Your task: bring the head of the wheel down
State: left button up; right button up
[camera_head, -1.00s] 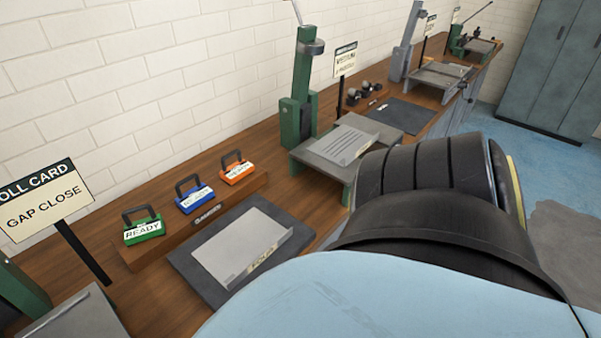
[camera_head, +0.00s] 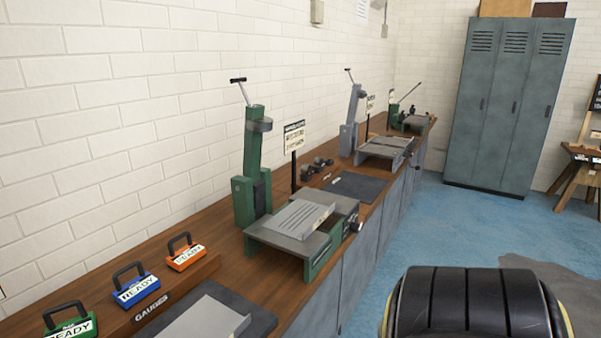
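The nearest green machine (camera_head: 254,165) stands on the bench at centre-left. It has an upright column, a raised lever (camera_head: 242,92) leaning up and left, and a green table in front with a grey ridged plate (camera_head: 303,219) on it. A card on a post (camera_head: 294,139) stands just behind it; its words are too small to read surely. A grey machine (camera_head: 352,118) with its own raised lever stands farther along, and another green machine (camera_head: 411,118) at the far end. I cannot tell for sure which one is the wheel. Neither gripper shows.
Green, blue and orange tagged blocks (camera_head: 136,290) stand on a wooden GAUGES rack at front left. A dark mat (camera_head: 354,187) lies between the machines. Grey lockers (camera_head: 510,105) stand at the back.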

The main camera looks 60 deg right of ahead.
aim_at(257, 123)
jog(key=z, duration=0.35)
jog(key=k, duration=0.35)
jog(key=z, duration=1.2)
jog(key=i, duration=0.5)
jog(key=z, duration=0.5)
jog(key=k, duration=0.55)
jog(key=z, duration=0.5)
